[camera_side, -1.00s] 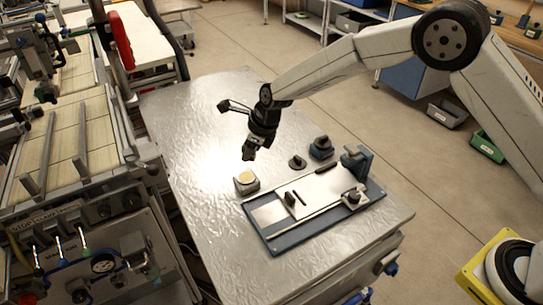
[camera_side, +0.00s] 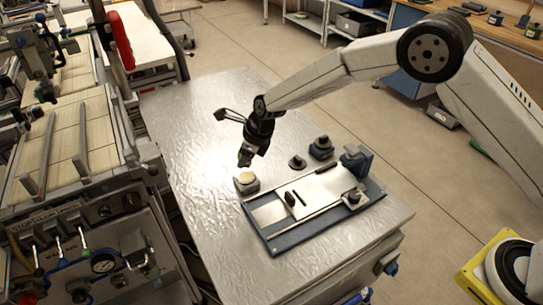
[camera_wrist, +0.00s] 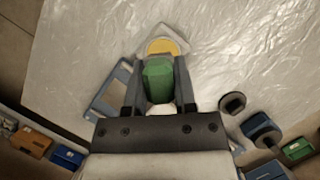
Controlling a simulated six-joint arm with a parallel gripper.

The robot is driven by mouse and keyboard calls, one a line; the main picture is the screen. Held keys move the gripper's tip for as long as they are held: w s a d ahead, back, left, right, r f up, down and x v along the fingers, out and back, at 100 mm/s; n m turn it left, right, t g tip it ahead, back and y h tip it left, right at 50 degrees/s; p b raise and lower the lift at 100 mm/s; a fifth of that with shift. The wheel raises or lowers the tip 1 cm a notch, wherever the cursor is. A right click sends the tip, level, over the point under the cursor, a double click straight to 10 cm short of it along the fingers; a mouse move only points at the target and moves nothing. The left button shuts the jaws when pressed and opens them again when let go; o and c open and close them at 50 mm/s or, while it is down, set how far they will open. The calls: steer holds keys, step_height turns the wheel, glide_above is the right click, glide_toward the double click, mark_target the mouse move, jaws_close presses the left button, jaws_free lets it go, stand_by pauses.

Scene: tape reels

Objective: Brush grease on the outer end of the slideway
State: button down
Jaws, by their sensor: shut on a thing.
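My gripper (camera_side: 246,158) points down just above the grease pot (camera_side: 246,187), a small grey block with a pale yellow top. In the wrist view my gripper (camera_wrist: 159,88) is shut on a green handle (camera_wrist: 158,80), seemingly the brush. Its bristles are hidden. The pot's yellow grease (camera_wrist: 160,46) shows just beyond the handle; I cannot tell whether the brush touches it. The slideway (camera_side: 268,213), bright metal on a blue base, lies right of the pot with a plate-like carriage (camera_side: 322,189) on it. Part of the blue base (camera_wrist: 97,112) shows left in the wrist view.
A small round dark piece (camera_side: 297,162) and a dark blue block (camera_side: 321,148) stand behind the slideway. A blue upright piece (camera_side: 357,158) is at its far right end. The metal table (camera_side: 205,130) is clear behind and left of the pot.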

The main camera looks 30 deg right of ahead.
mark_target(246, 177)
steer(key=shift+f, duration=1.8)
steer(key=shift+f, duration=0.55)
stand_by(0.7)
steer(key=shift+r, duration=3.5)
steer(key=shift+d, duration=0.1)
steer(key=s+d+r+n+g+h, duration=0.1)
steer(key=s+d+n+g, duration=0.2)
steer(key=s+d+n, duration=0.5)
steer(key=s+d+r+n+g+h, duration=0.2)
steer(key=s+d+n+g, duration=0.2)
steer(key=s+d+n, duration=0.5)
steer(key=d+n, duration=0.5)
steer(key=n, duration=0.5)
steer(key=shift+d+r+g, duration=0.3)
